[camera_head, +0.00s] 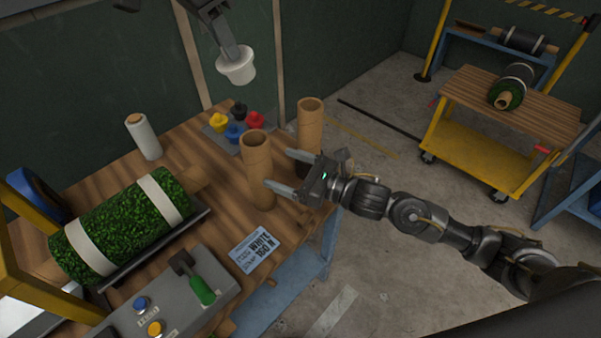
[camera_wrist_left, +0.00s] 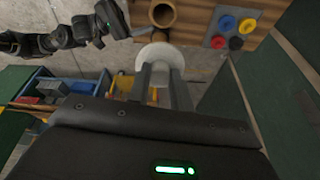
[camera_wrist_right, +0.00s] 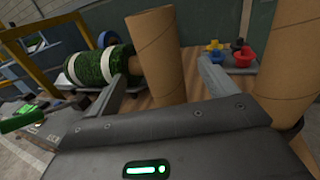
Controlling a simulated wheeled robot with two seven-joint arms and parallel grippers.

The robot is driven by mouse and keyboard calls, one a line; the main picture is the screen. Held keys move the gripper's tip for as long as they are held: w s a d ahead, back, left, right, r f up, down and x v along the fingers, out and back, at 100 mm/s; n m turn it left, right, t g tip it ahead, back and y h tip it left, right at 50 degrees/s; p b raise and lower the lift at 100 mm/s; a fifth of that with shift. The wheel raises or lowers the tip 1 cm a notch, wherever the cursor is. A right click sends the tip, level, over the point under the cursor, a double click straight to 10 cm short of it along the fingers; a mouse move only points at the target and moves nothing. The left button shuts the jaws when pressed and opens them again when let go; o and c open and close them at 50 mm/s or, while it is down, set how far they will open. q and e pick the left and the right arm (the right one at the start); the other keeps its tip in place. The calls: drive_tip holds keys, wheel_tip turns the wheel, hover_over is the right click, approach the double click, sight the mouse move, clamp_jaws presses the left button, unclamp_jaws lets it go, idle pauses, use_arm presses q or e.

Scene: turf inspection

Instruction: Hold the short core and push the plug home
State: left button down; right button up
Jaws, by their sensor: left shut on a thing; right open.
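A white plug (camera_head: 236,70) is held in my left gripper (camera_head: 229,48), in the air behind the bench. In the left wrist view the plug (camera_wrist_left: 160,57) sits between the fingertips. Two brown cardboard cores stand upright: a nearer one (camera_head: 259,172) and one farther right (camera_head: 310,118). I cannot tell which is shorter. My right gripper (camera_head: 279,170) is open beside the nearer core. In the right wrist view this core (camera_wrist_right: 158,50) shows between the fingers, with no visible grip, and the other core (camera_wrist_right: 298,50) stands to the right. The plug is apart from both cores.
A yellow trolley (camera_head: 480,150) stands back right. The floor between is largely clear.

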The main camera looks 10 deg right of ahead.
sight(268, 162)
drive_tip(key=x, duration=0.8)
drive_tip(key=c, duration=1.2)
drive_tip(key=shift+c, duration=0.2)
use_arm(q)
drive_tip(key=shift+f, duration=0.1)
wheel_tip(268, 162, down, 13)
idle(1.3)
idle(0.5)
drive_tip(key=shift+w+d+n+g+y, duration=0.3)
drive_tip(key=shift+d+n+g+y, duration=0.2)
drive_tip(key=shift+y, duration=0.25)
drive_tip(key=shift+w+d+n+g+y, duration=0.25)
drive_tip(key=shift+d+n+g+y, duration=0.15)
drive_tip(key=shift+d+n+y, duration=0.3)
